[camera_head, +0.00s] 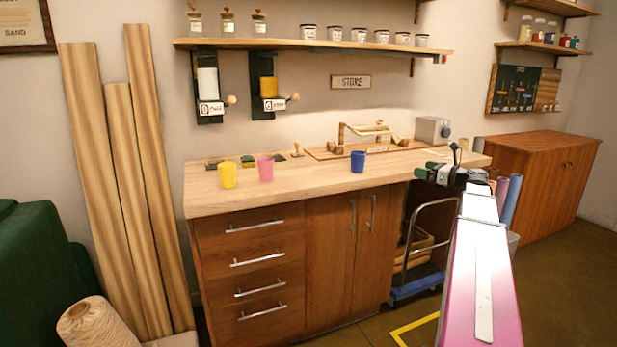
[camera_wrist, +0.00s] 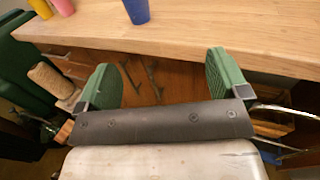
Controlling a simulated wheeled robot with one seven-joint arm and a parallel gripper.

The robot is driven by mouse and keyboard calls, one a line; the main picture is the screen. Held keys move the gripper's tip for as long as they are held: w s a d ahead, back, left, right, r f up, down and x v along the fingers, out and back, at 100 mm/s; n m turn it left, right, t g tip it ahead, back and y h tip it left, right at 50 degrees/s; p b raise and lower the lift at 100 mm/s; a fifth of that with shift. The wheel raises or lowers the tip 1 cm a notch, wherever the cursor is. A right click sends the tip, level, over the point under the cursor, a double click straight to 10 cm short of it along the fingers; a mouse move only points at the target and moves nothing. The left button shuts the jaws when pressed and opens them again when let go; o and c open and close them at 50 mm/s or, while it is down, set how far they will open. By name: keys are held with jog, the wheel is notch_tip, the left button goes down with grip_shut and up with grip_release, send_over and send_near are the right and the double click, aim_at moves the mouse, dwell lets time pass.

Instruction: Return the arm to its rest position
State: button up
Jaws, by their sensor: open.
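My gripper (camera_head: 433,174) is at the end of my pink and white arm, at the right front edge of the wooden counter (camera_head: 225,202) in the head view. In the wrist view my gripper (camera_wrist: 165,85) shows two green fingers spread wide apart. Nothing is between them; the counter's front edge and cabinet doors lie beyond. A yellow cup (camera_head: 228,176), a pink cup (camera_head: 266,169) and a blue cup (camera_head: 357,161) stand upright on the counter, apart from my gripper. The blue cup also shows at the top of the wrist view (camera_wrist: 137,11).
Two wall dispensers (camera_head: 208,88) (camera_head: 268,86) hang below a shelf (camera_head: 310,45) with jars. A wooden stand (camera_head: 370,136) and a grey box (camera_head: 432,128) are at the counter's back. A blue cart (camera_head: 418,284) stands beneath its right end. A brown cabinet (camera_head: 535,170) stands right.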

jog(key=s+a+f+n+g+h, duration=0.25)
jog(key=a+f+n, duration=0.25)
jog(key=a+f, duration=0.45)
jog(key=s+a+f+n+g+h, duration=0.2)
jog(key=s+a+f+n+g, duration=0.4)
jog(key=f, duration=0.6)
jog(key=s+a+f+n+g+h, duration=0.2)
jog(key=s+a+f+n+h, duration=0.2)
jog(key=s+f+n, duration=0.3)
jog(key=s+a+f+n+g+h, duration=0.2)
jog(key=s+a+f+n+h, duration=0.1)
jog(key=s+f+n, duration=0.5)
notch_tip(320, 180, down, 2)
jog(key=shift+a+h, duration=0.35)
jog(key=shift+a, duration=0.55)
